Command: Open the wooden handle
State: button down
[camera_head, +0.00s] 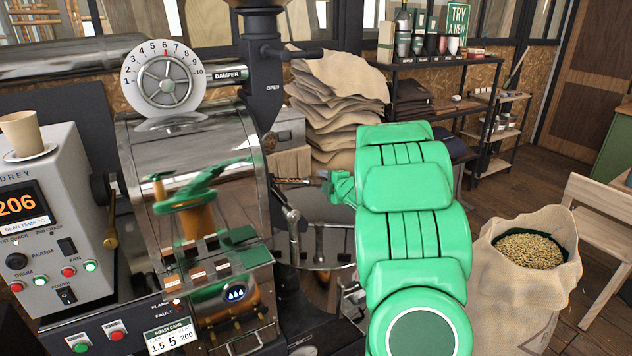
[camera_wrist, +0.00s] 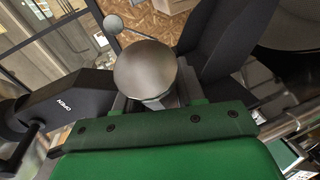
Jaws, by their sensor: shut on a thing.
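My gripper (camera_head: 338,186) is right of the roaster's steel drum front, at the end of my green arm. In the wrist view my gripper (camera_wrist: 152,103) is closed around a round, smooth, grey-brown knob (camera_wrist: 145,68), which stands up between the fingers. I cannot tell from its surface if this is the wooden handle. In the head view a thin brownish rod (camera_head: 296,182) runs from the roaster side to the fingers; the knob itself is hidden there. A brass-coloured handle (camera_head: 109,228) hangs on the left side of the drum, away from my gripper.
The damper dial (camera_head: 163,82) tops the drum and a control box (camera_head: 45,220) stands at left. Burlap sacks (camera_head: 335,95) are stacked behind. An open sack of beans (camera_head: 525,270) and a wooden chair (camera_head: 600,225) stand right. A lever part marked OPEN (camera_wrist: 55,105) is close to my gripper.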

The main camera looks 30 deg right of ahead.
jog(key=shift+f, duration=0.1)
jog(key=c, duration=0.8)
grip_release()
jog(key=shift+s, duration=0.15)
jog(key=shift+v, duration=3.75)
